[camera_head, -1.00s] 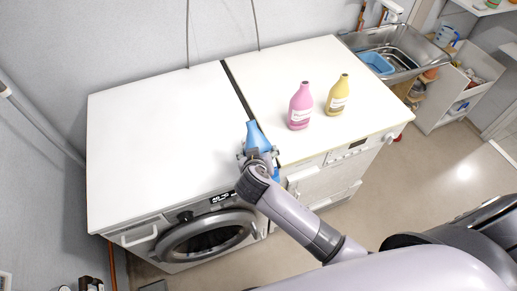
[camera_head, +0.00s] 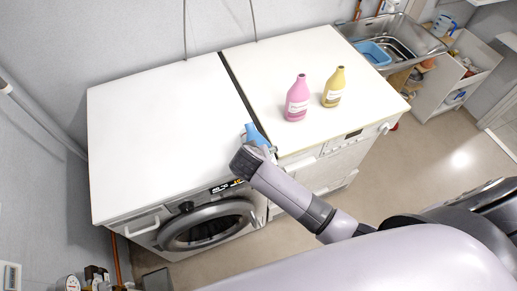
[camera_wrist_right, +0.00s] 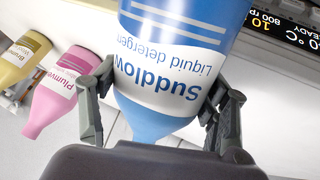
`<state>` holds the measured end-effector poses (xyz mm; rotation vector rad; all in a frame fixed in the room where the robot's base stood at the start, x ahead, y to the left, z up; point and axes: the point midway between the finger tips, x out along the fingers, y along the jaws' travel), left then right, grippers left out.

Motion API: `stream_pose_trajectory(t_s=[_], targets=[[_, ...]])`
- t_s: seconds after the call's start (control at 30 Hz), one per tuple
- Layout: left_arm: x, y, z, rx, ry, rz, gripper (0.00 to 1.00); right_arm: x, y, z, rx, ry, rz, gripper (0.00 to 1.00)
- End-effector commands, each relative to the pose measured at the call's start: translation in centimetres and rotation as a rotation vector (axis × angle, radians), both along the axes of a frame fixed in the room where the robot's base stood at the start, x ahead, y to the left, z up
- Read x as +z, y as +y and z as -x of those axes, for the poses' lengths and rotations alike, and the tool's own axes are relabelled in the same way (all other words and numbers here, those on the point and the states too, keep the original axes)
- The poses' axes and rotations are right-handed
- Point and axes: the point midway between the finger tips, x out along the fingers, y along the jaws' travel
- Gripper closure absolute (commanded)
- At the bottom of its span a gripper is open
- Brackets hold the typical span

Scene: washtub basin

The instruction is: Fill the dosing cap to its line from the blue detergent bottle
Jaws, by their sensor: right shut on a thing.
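The blue detergent bottle (camera_head: 256,134) is at the front edge of the white tops, near the gap between the two machines. My right arm partly hides it in the head view. In the right wrist view the bottle (camera_wrist_right: 180,60) fills the upper middle, its label upside down in the picture. My right gripper (camera_wrist_right: 162,80) is shut on it, one finger on each side of the label. In the head view the wrist covers most of this gripper. I do not see the dosing cap. My left gripper is not in view.
A pink bottle (camera_head: 297,100) and a yellow bottle (camera_head: 334,88) stand on the right white top (camera_head: 300,55). The left white top (camera_head: 160,130) is bare, above a front-loading washer (camera_head: 207,228). A metal sink with a blue tub (camera_head: 373,53) is at the back right.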

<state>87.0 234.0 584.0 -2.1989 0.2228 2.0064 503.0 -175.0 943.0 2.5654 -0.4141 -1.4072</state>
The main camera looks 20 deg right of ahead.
Motion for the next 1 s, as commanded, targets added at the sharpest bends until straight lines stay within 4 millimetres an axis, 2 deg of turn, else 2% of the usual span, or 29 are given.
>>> stream_pose_trajectory(t_s=[0.53, 1.0], targets=[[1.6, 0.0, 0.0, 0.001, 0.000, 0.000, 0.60, 1.4, 0.0, 0.5, 0.001, 0.160, 0.006, 0.92], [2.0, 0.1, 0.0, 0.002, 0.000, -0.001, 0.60, 2.7, 0.0, 0.7, 0.001, 0.296, 0.009, 0.92]])
